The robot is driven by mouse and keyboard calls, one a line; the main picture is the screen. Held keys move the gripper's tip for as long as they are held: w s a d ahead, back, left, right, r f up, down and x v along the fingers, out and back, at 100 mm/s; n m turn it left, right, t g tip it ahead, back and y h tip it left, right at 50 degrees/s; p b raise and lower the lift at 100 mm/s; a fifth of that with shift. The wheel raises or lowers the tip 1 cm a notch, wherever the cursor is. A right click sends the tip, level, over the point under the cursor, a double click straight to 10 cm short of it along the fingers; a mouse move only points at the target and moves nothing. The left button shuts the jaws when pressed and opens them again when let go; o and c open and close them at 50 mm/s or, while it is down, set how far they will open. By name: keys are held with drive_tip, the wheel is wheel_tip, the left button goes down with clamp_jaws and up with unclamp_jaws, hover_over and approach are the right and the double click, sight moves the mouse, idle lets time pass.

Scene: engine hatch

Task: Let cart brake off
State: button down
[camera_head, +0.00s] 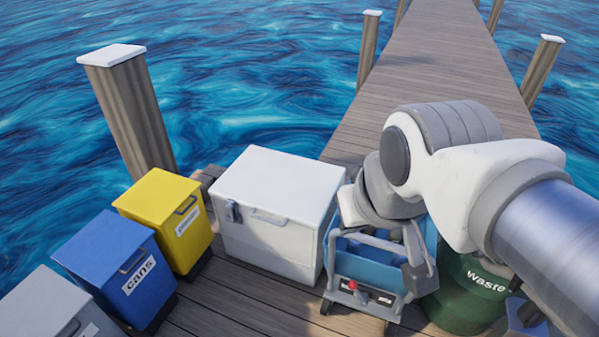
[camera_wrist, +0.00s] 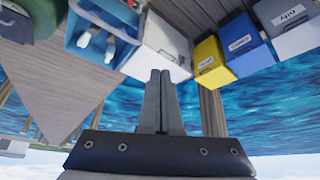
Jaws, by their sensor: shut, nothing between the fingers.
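My gripper (camera_wrist: 160,72) is shut and empty. In the head view my gripper (camera_head: 418,268) is over the right part of the cart, apart from the red knob. My arm hides the cart's back right.
A white cooler box (camera_head: 270,240) stands left of the cart. Yellow (camera_head: 165,215), blue (camera_head: 118,265) and grey (camera_head: 55,305) bins line the left. A green waste bin (camera_head: 470,300) stands right. Water and wooden posts (camera_head: 130,110) border the deck.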

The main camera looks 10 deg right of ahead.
idle(0.3)
drive_tip(key=w+d+f+n+g+h+b, duration=0.15)
drive_tip(key=w+f+h+b, duration=0.3)
drive_tip(key=f, duration=0.75)
drive_tip(key=w+f+g+h+b, duration=0.3)
drive_tip(key=w+f+b, duration=0.2)
drive_tip(key=f, duration=0.7)
drive_tip(key=w+d+f+g+h+b, duration=0.1)
drive_tip(key=w+f+g+h+b, duration=0.3)
drive_tip(key=f, duration=0.8)
drive_tip(key=w+f+n+t+h+b, duration=0.1)
drive_tip(key=f+n+t+b, duration=0.4)
drive_tip(key=f, duration=1.2)
drive_tip(key=w+a+f+n+t+h+b, duration=0.1)
drive_tip(key=w+f+n+t+h+b, duration=0.1)
drive_tip(key=f+t, duration=0.8)
wheel_tip(320, 180, down, 8)
drive_tip(key=w+n+b, duration=0.1)
drive_tip(key=n+b, duration=0.1)
drive_tip(key=n, duration=0.1)
drive_tip(key=shift+a+n+b, duration=0.2)
drive_tip(key=shift+n+b, duration=0.15)
drive_tip(key=shift+b, duration=0.05)
drive_tip(key=shift+w+r, duration=0.1)
